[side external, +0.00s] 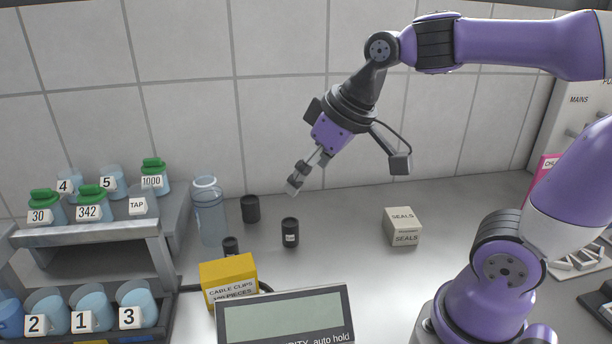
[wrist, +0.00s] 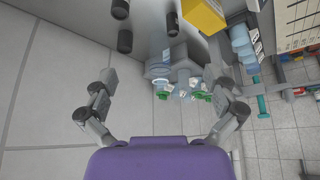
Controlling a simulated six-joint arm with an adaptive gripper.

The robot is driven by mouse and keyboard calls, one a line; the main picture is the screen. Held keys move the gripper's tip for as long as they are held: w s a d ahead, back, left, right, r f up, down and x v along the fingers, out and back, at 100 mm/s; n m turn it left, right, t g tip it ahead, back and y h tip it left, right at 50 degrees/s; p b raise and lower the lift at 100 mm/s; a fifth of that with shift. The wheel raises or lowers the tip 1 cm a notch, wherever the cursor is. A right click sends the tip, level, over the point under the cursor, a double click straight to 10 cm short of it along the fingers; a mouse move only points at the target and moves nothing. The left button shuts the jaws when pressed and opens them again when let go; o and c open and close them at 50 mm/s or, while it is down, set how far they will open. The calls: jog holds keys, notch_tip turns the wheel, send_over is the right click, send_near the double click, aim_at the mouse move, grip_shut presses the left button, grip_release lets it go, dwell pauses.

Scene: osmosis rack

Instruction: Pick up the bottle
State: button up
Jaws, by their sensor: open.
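A clear pale-blue bottle (side external: 210,212) stands upright on the bench, right of the rack. In the wrist view a pale translucent bottle (wrist: 160,63) that looks like it shows between and beyond my fingers. Several smaller bottles with green caps stand on the rack, such as the one marked 342 (side external: 91,205); the task does not say which bottle is meant. My gripper (side external: 293,187) is in the air, up and to the right of the clear bottle and apart from it. In the wrist view my gripper (wrist: 164,81) has its fingers wide apart with nothing held.
The metal rack (side external: 95,236) stands left. Black canisters (side external: 290,232) (side external: 250,208), a yellow cable clips box (side external: 229,274) and a display unit (side external: 284,318) are around the bench's middle. A seals box (side external: 402,227) stands right, with bare bench around it. A tiled wall rises behind.

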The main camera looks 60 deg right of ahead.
jog(key=w+n, duration=0.1)
jog(key=w, duration=0.8)
jog(key=n+y, duration=0.2)
send_near(216, 187)
notch_tip(216, 187, down, 2)
jog(key=w, duration=0.2)
jog(key=x, duration=0.4)
jog(key=shift+s+a, duration=0.15)
jog(key=shift+a, duration=0.2)
jog(key=x, duration=0.6)
jog(key=shift+s+f, duration=0.2)
jog(key=c, duration=0.9)
jog(key=shift+o, duration=0.2)
